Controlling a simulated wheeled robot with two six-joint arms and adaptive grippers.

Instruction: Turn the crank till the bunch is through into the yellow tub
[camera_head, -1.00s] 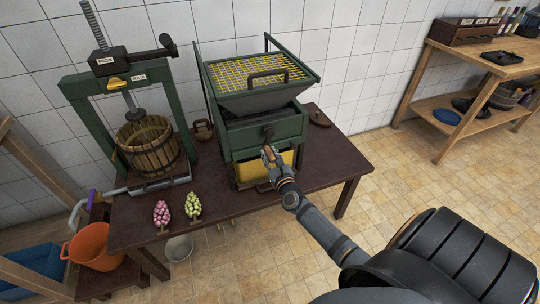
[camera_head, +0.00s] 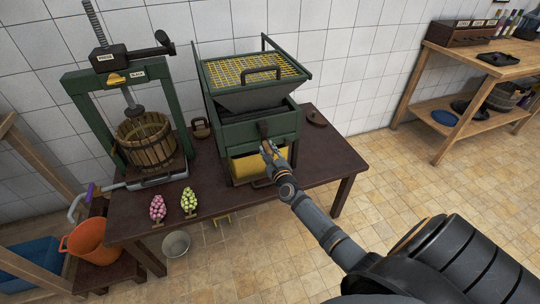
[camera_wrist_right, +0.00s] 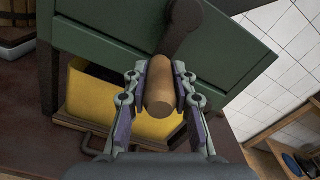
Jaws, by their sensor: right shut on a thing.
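The green crusher (camera_head: 262,130) stands on the dark table, with a yellow grid (camera_head: 250,70) across its hopper top. Its crank shows as a dark arm (camera_wrist_right: 181,28) with a wooden handle (camera_wrist_right: 160,88) in the right wrist view. My right gripper (camera_head: 268,150) is shut on this handle; its fingers (camera_wrist_right: 160,92) lie on both sides of it. The yellow tub (camera_head: 246,167) sits under the crusher body; its inside is mostly hidden. A pink bunch (camera_head: 157,208) and a green bunch (camera_head: 189,201) lie at the table's front left. No bunch shows on the grid. My left gripper is not in view.
A basket press (camera_head: 147,140) stands left of the crusher on the table (camera_head: 325,160). An orange bucket (camera_head: 88,238) is at the lower left and a pale bucket (camera_head: 176,243) is on the floor. A wooden bench (camera_head: 470,62) stands at the right.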

